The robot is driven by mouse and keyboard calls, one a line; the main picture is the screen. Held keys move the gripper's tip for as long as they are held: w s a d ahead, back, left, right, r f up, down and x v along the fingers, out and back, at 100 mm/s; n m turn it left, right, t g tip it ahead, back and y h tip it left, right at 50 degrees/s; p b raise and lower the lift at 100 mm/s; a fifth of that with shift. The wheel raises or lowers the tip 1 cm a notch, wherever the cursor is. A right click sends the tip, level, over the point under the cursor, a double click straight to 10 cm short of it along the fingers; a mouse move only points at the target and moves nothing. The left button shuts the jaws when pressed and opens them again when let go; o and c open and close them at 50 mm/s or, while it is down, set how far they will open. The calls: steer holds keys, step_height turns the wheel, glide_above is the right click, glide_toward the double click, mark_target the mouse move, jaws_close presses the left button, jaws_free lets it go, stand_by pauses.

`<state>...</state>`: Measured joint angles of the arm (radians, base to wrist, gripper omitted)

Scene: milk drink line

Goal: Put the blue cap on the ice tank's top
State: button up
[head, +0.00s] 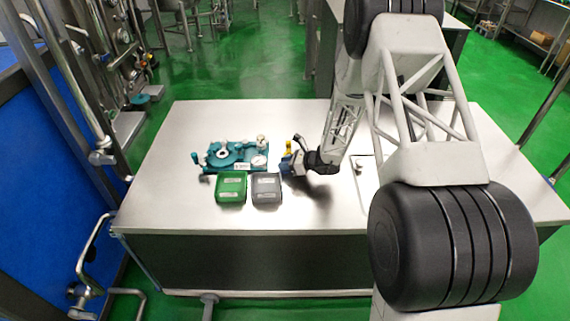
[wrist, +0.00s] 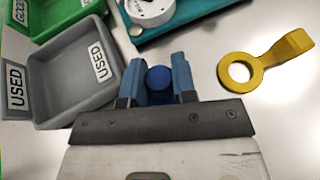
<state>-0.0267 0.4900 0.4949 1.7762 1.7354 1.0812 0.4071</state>
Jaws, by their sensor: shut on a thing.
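The blue cap (wrist: 158,74) is a small round dark-blue piece. My gripper (wrist: 159,84) is shut on it, with one light-blue finger on each side. In the head view my gripper (head: 292,166) is low over the table, just right of the teal machine (head: 237,167); the cap cannot be made out there. The machine carries a round teal part, a white dial and small pale parts. I cannot tell which of these is the ice tank. In the wrist view only the machine's teal edge and white dial (wrist: 150,10) show, at the top.
A grey tray marked USED (wrist: 72,62) and a green tray (head: 231,188) stand in front of the machine. A yellow ring with a handle (wrist: 284,50) lies right of my gripper in the wrist view. The table (head: 185,220) is clear at the front left.

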steer(key=shift+f, duration=0.15)
steer(key=o, duration=0.9)
steer(key=shift+d+r, duration=0.15)
steer(key=shift+r, duration=0.1)
steer(key=v, duration=1.1)
steer(key=shift+s+d+r, duration=0.1)
steer(key=shift+d, duration=0.2)
